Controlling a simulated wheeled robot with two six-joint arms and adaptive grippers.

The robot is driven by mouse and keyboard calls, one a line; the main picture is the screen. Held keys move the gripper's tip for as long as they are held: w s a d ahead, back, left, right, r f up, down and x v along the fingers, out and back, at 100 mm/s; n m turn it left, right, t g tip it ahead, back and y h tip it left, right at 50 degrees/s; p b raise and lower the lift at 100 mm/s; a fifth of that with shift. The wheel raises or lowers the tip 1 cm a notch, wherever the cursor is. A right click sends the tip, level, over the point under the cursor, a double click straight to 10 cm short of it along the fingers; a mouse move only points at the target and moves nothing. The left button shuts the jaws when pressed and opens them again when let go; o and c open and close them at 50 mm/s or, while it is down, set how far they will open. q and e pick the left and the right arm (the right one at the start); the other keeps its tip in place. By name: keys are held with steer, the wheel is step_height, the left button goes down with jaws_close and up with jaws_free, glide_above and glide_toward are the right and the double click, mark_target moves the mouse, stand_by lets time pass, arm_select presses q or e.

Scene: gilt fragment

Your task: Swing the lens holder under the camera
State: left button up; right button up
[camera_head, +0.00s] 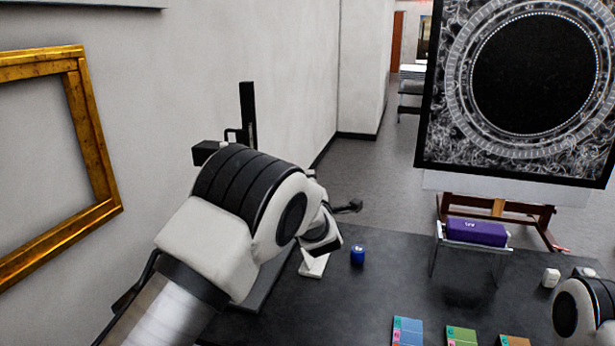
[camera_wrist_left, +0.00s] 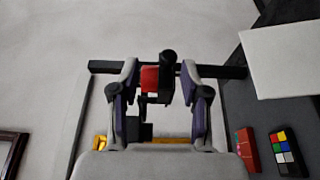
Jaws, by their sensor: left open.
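A black copy stand (camera_head: 248,112) with an upright column rises behind my left arm in the head view, with a black block (camera_head: 207,152) at its left. In the left wrist view my left gripper (camera_wrist_left: 160,95) is open. Between its fingers, apart from both as far as I can tell, are a red part (camera_wrist_left: 149,78) and a black knobbed part (camera_wrist_left: 168,58), in front of the black column (camera_wrist_left: 222,71). Which of these is the lens holder or the camera I cannot tell. My left fingertips are not clear in the head view. My right gripper is out of view.
A dark table holds a blue jar (camera_head: 357,256), a white piece (camera_head: 314,265), coloured cards (camera_head: 461,336) and a purple box (camera_head: 474,232) on a small rack. A gilt frame (camera_head: 88,130) is at left; a dark round picture (camera_head: 440,120) stands on an easel.

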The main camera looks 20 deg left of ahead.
arm_select(q)
steer(key=w, duration=0.1)
steer(key=w+a+f, duration=0.1)
steer(key=w, duration=0.1)
steer(key=w+a, duration=0.1)
steer(key=w, duration=0.1)
steer(key=shift+w+a+f, duration=0.2)
steer(key=shift+f, duration=0.1)
steer(key=shift+s+d+r, duration=0.25)
steer(key=shift+s+r, duration=0.15)
steer(key=shift+s, duration=0.15)
steer(key=c, duration=0.5)
jaws_close()
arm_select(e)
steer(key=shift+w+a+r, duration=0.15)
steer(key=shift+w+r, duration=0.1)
